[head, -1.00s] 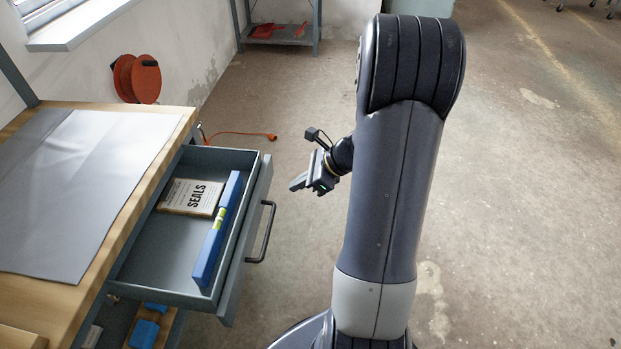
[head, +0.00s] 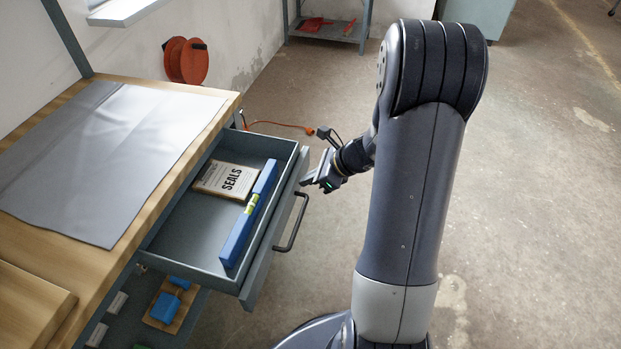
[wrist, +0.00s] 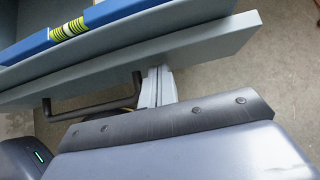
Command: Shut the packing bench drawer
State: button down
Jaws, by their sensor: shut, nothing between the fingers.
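The packing bench drawer (head: 267,270) stands open to the right of the bench, with a black bar handle (head: 294,224) on its front. A SEALS box (head: 226,181) and a blue spirit level (head: 248,218) lie inside it. My gripper (head: 308,182) is shut and empty, close to the far end of the drawer front, near the handle. In the wrist view the fingers (wrist: 157,84) point at the drawer front (wrist: 200,55), beside the handle (wrist: 90,108). I cannot tell whether the fingertips touch the front.
The bench top (head: 215,110) carries a grey mat (head: 110,160). A lower shelf holds blue items (head: 168,304). An orange cable reel (head: 187,60) is by the wall, and its cable lies on the floor behind the drawer. The floor to the right is clear.

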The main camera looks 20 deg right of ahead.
jog(key=w+a+p, duration=0.1)
jog(key=w+a, duration=0.3)
jog(key=a, duration=0.2)
jog(key=w+a+p, duration=0.1)
jog(key=w+a, duration=0.3)
jog(key=a, duration=0.2)
jog(key=w+a+p, duration=0.1)
jog(key=w+a, duration=0.4)
jog(key=a, duration=0.1)
jog(key=shift+a, duration=0.1)
